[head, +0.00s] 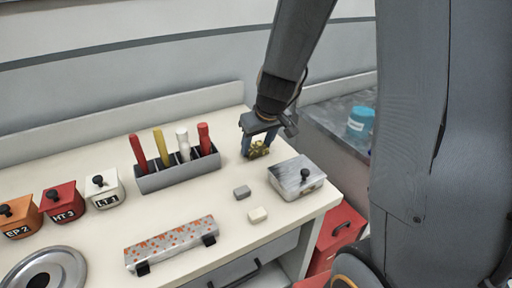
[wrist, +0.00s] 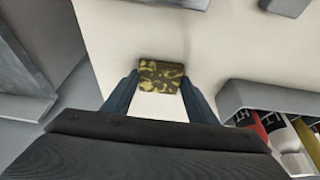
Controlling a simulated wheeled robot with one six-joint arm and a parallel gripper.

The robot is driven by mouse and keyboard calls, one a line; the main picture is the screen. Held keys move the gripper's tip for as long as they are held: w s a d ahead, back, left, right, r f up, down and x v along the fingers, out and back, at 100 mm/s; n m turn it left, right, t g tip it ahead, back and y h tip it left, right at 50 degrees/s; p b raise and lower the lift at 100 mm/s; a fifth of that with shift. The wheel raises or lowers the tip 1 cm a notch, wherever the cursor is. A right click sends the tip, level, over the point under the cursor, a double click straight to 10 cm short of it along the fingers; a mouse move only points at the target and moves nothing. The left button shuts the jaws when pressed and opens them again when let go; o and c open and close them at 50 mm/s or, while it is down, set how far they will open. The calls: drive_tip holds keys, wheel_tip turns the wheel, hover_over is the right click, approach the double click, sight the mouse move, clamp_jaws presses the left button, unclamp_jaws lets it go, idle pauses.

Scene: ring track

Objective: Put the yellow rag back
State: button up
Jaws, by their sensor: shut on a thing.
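The yellow rag (head: 257,150) is a small folded cloth with a dark and yellow pattern. In the head view it is at the fingertips of my gripper (head: 254,144), over the back right part of the white table (head: 215,222). In the wrist view the rag (wrist: 161,76) sits between the two blue fingertips of my gripper (wrist: 161,88), which is shut on it. I cannot tell whether the rag touches the table top.
A grey rack (head: 178,170) with several coloured upright items stands left of my gripper. A silver lidded box (head: 297,178) is to the right. Labelled pots, including a red one (head: 66,203), stand at left.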

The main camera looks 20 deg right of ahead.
drive_tip(key=shift+f, duration=0.25)
drive_tip(key=o, duration=1.1)
drive_tip(key=shift+r, duration=0.1)
drive_tip(key=shift+r, duration=0.3)
drive_tip(key=p+v, duration=0.1)
drive_tip(key=v, duration=1)
drive_tip(key=shift+s+r, duration=0.2)
drive_tip(key=shift+s, duration=0.05)
